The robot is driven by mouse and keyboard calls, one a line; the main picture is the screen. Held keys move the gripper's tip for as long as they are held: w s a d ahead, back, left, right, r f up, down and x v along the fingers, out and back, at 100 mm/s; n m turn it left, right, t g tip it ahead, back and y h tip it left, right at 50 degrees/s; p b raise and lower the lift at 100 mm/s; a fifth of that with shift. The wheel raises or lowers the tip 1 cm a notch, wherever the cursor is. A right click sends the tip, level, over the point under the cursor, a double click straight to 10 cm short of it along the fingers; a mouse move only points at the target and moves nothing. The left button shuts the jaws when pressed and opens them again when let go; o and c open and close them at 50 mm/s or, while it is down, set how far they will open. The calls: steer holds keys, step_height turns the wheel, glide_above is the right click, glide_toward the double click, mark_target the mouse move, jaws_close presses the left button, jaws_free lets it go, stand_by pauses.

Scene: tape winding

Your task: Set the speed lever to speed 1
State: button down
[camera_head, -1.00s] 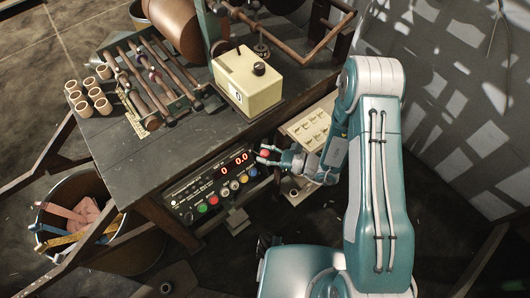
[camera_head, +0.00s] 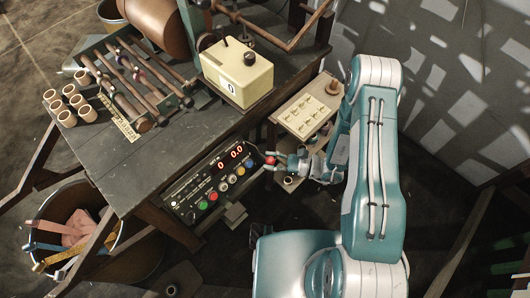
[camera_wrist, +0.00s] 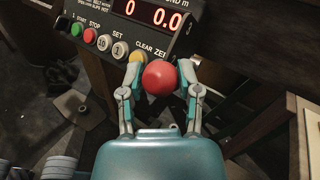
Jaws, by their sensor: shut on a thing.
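The speed lever shows as a red ball knob (camera_head: 270,160) at the right end of the black control panel (camera_head: 190,192). My gripper (camera_head: 272,162) is shut on the knob, with a finger on each side of it. In the wrist view the red knob (camera_wrist: 159,77) sits between the two fingertips, just below the panel's lower right edge. The lever's shaft and any speed marks are hidden. The panel's red display (camera_wrist: 150,14) reads 0 and 0.0.
Panel buttons, including green (camera_wrist: 77,29) and red (camera_wrist: 90,35), lie left of my gripper. A cream box (camera_head: 236,72) and a rod rack stand on the dark table (camera_head: 130,165). A small side table (camera_head: 290,125) is close behind my gripper.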

steer(key=shift+s+d+f, duration=0.2)
steer(key=shift+f, duration=0.6)
steer(key=shift+s+d+f+n+y, duration=0.1)
steer(key=shift+f+n+y, duration=0.9)
steer(key=shift+f+y, duration=0.25)
steer(key=shift+c, duration=2.4)
jaws_free()
steer(key=shift+o, duration=0.9)
steer(key=shift+a, duration=0.2)
steer(key=v, duration=1.2)
